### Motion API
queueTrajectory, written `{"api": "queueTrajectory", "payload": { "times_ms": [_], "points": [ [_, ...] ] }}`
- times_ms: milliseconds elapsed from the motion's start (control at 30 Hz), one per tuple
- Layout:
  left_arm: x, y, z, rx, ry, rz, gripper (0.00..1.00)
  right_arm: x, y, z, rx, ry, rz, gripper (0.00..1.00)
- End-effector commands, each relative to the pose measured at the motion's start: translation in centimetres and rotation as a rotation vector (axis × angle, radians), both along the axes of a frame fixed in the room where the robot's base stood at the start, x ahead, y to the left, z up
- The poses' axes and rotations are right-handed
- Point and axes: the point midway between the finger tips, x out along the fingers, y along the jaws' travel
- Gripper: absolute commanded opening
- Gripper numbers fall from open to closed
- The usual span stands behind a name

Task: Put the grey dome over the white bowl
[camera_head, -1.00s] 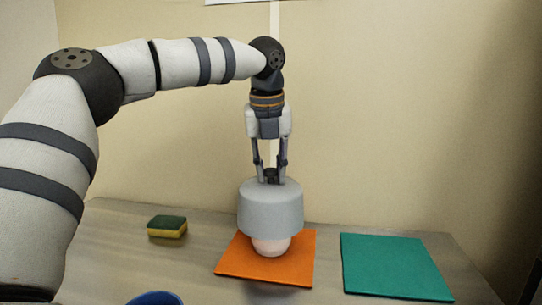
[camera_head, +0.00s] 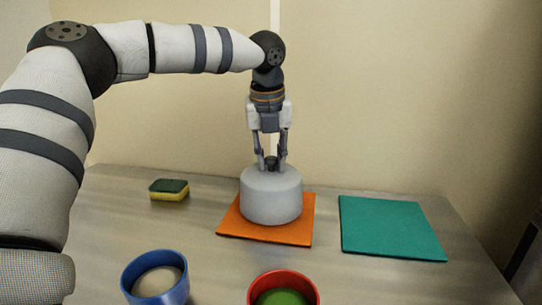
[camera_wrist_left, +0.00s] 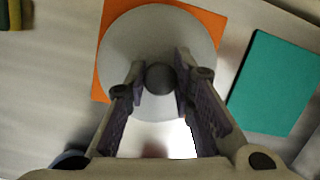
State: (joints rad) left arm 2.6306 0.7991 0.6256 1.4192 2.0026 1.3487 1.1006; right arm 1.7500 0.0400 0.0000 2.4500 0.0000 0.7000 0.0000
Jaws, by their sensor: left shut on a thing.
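The grey dome (camera_head: 271,197) is upright over the orange mat (camera_head: 233,222), its lower rim at or very close to the mat. It also shows from above in the wrist view (camera_wrist_left: 150,35). The white bowl is hidden from both views; the dome covers the spot where it stood. My left gripper (camera_head: 271,164) points straight down and is shut on the dark knob (camera_wrist_left: 160,78) on top of the dome, with one finger on each side. My right gripper is out of view.
A green and yellow sponge (camera_head: 169,190) lies left of the mat. A teal mat (camera_head: 392,227) lies empty to the right. In front stand a blue container (camera_head: 157,290) with beige contents and a red container (camera_head: 284,283) with green contents. A wall is behind.

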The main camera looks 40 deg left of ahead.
Motion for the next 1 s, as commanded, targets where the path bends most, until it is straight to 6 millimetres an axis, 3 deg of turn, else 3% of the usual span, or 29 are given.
{"api": "queueTrajectory", "payload": {
  "times_ms": [700, 733, 800, 1000],
  "points": [
    [0.0, 0.01, -0.96, 0.001, -0.001, 0.0, 0.0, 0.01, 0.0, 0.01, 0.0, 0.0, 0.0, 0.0],
    [0.0, 0.01, -0.96, 0.001, -0.001, 0.0, 0.27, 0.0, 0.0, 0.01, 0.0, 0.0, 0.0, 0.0],
    [0.0, 0.01, -0.96, 0.001, -0.001, 0.0, 0.43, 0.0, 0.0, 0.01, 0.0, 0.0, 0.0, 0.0],
    [0.0, 0.01, -0.96, 0.0, 0.0, 0.0, 0.46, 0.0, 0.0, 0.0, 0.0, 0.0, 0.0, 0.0]
  ]
}}
